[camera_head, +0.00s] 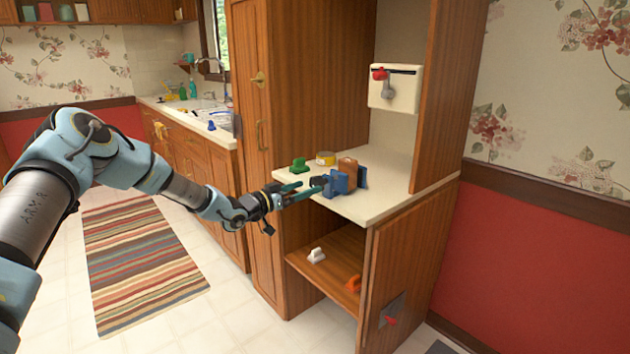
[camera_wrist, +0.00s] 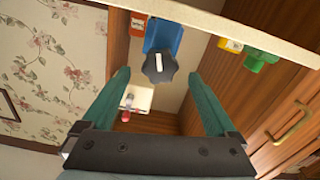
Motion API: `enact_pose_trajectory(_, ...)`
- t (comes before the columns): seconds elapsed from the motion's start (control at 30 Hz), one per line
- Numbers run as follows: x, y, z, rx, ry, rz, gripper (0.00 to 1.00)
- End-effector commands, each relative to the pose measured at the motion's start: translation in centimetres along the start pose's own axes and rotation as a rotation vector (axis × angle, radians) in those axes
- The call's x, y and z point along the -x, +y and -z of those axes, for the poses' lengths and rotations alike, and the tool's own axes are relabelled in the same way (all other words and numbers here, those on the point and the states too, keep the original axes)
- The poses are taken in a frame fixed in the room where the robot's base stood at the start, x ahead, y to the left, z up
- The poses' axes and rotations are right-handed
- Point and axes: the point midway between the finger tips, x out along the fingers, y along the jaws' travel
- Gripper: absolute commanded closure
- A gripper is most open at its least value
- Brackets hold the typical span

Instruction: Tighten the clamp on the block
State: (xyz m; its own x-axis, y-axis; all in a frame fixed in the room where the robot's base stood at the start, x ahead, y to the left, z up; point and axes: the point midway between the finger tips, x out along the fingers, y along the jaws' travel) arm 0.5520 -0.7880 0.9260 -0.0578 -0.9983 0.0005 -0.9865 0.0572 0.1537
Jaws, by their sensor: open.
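A blue clamp (camera_head: 338,183) stands on the counter, with an orange-brown block (camera_head: 347,167) held in or against it; I cannot tell how tightly. The clamp's dark ribbed knob (camera_head: 319,181), with a white line, faces my gripper. My gripper (camera_head: 299,191) is open and empty, its teal fingers pointing at the knob. In the wrist view the knob (camera_wrist: 159,65) appears between the fingertips, in front of the blue clamp (camera_wrist: 166,36) and beside the block (camera_wrist: 138,22). Contact with the knob does not show.
The pale counter (camera_head: 375,205) also bears a green piece (camera_head: 299,165) and a yellow roll (camera_head: 326,158). A white wall box (camera_head: 394,88) with a red-knobbed lever hangs behind. A shelf (camera_head: 325,262) below holds a white piece (camera_head: 316,255) and an orange piece (camera_head: 354,284).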

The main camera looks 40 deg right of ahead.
Motion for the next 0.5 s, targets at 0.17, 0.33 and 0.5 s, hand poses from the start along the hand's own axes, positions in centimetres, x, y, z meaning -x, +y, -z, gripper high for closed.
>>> enact_pose_trajectory(0.17,-2.9,0.1,0.2,0.001,0.001,0.000,0.07)
enact_pose_trajectory(0.33,-4.2,0.0,0.1,-0.001,0.000,0.000,0.07)
enact_pose_trajectory(0.5,-4.5,0.0,0.0,-0.001,0.000,0.000,0.07)
